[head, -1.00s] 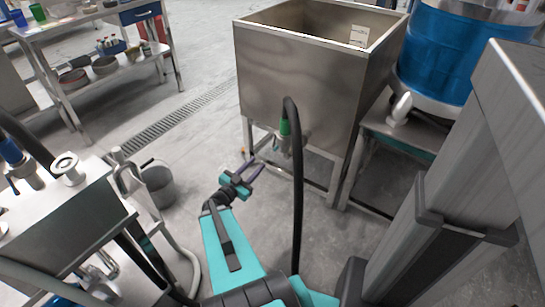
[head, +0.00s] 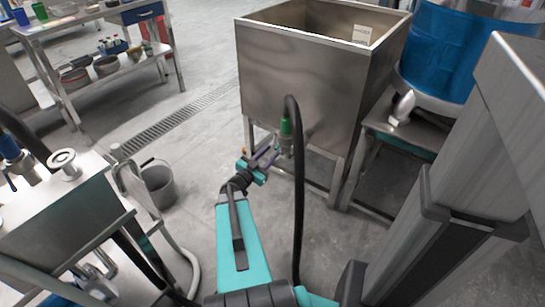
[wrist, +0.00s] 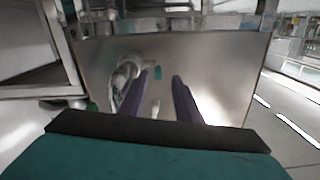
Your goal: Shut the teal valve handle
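A steel valve (head: 286,146) sits low on the front of the square steel tank (head: 305,90), under a green fitting (head: 285,126) on a black hose. The teal handle is not clearly made out in the head view. My gripper (head: 272,156) is beside the valve, on its left. In the wrist view my gripper (wrist: 159,98) has its two purple fingers apart with a gap between them. The valve (wrist: 128,72) shows by the left finger. A small teal piece (wrist: 161,73) shows beyond the gap; I cannot tell whether it is the handle or a reflection.
The black hose (head: 298,205) hangs in front of the tank, right of my arm. Tank legs (head: 337,180) stand near the gripper. A blue drum (head: 440,50) is at right, a grey bucket (head: 159,183) at left. Floor between bucket and tank is clear.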

